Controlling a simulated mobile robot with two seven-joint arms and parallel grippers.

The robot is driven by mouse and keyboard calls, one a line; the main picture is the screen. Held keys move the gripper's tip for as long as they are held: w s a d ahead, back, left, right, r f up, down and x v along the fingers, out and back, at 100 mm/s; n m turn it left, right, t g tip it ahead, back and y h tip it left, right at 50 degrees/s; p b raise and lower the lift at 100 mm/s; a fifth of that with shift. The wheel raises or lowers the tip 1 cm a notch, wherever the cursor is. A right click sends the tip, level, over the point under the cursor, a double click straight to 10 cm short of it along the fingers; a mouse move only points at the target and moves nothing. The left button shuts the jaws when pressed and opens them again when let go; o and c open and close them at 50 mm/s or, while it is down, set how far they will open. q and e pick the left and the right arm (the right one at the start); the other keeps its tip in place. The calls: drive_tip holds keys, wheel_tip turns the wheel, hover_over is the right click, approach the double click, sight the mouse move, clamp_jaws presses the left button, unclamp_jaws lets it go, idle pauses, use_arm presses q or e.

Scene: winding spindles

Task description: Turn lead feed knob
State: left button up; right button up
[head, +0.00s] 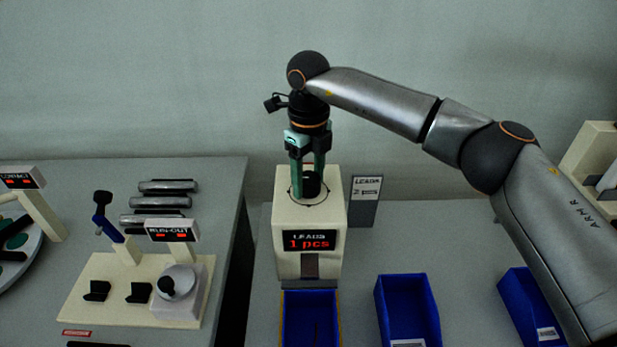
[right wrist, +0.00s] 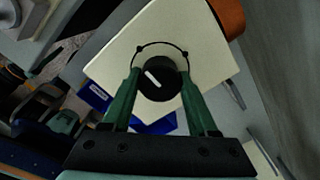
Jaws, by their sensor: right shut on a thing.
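The lead feeder (head: 310,222) is a cream box in the middle of the head view. Its front display (head: 310,241) reads "LEADS 1 pcs" in red. The black feed knob (head: 311,185) sits on its top. In the right wrist view the knob (right wrist: 158,79) is round with a white pointer line, inside a thin marked arc on the cream top. My right gripper (head: 308,181) points straight down from above, its green fingers shut on the knob, one on each side. The fingers (right wrist: 158,93) also flank it in the right wrist view. My left gripper is not in view.
A blue bin (head: 311,292) stands under the feeder's front chute, with more blue bins (head: 408,310) to the right. A sign (head: 364,200) reading "LEADS 2 pcs" stands behind right. A run-out station (head: 82,302) with cream base is on the left table, beyond a gap.

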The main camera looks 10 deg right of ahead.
sight(309, 178)
idle(0.5)
drive_tip(key=o, duration=1.4)
drive_tip(key=shift+c, duration=0.2)
wheel_tip(309, 178, up, 13)
drive_tip(key=shift+f, duration=0.2)
